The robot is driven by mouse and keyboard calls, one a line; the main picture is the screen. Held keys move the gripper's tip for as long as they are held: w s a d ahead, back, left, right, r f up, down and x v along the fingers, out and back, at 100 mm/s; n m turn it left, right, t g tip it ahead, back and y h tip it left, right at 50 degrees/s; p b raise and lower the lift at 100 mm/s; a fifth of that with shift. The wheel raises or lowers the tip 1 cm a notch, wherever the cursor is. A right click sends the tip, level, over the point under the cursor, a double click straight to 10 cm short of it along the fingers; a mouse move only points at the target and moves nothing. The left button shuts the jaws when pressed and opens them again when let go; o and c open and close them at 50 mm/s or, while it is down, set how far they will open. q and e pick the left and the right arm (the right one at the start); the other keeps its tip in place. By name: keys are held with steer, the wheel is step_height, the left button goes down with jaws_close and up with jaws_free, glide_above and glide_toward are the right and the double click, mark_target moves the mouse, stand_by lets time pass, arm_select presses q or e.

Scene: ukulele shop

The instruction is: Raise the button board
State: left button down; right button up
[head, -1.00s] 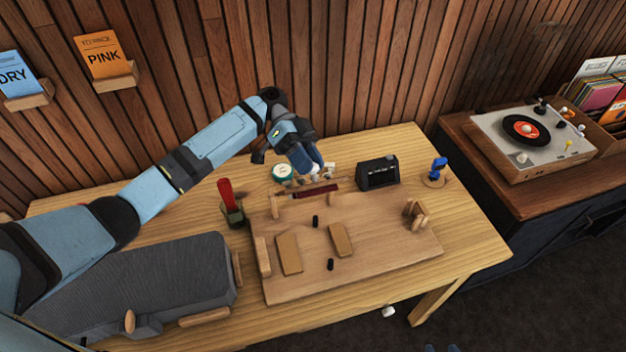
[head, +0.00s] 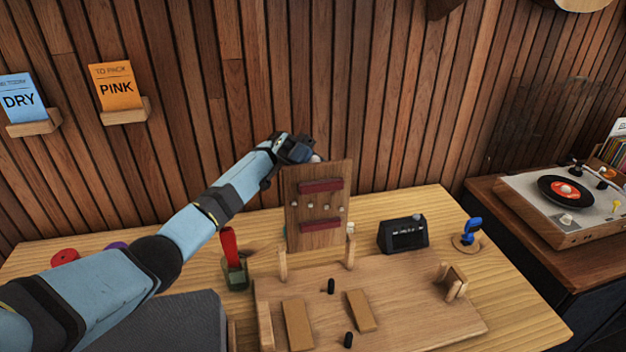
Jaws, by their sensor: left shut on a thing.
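The button board (head: 318,232) is a brown wooden panel with two dark red strips and a row of small pale buttons between them. It stands raised and roughly upright above the table, with its face toward me. My left gripper (head: 312,158) is at the board's top left edge, shut on it; the fingertips are partly hidden behind the board. A small pale round part shows beside the gripper at the top edge. My right gripper is not in view.
A wooden work base (head: 400,318) with blocks and black pegs lies in front. A black device (head: 403,235) and a blue tool on a stand (head: 468,234) are to the right. A red-handled item in a green holder (head: 233,262) stands left. A dark grey case (head: 160,325) fills the lower left.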

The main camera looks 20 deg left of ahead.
arm_select(q)
steer(key=shift+w+a+f, duration=0.15)
steer(key=shift+w, duration=0.1)
stand_by(0.3)
steer(key=c, duration=0.8)
jaws_free()
step_height(320, 180, up, 20)
steer(key=b, duration=0.1)
steer(key=shift+s+f, duration=0.1)
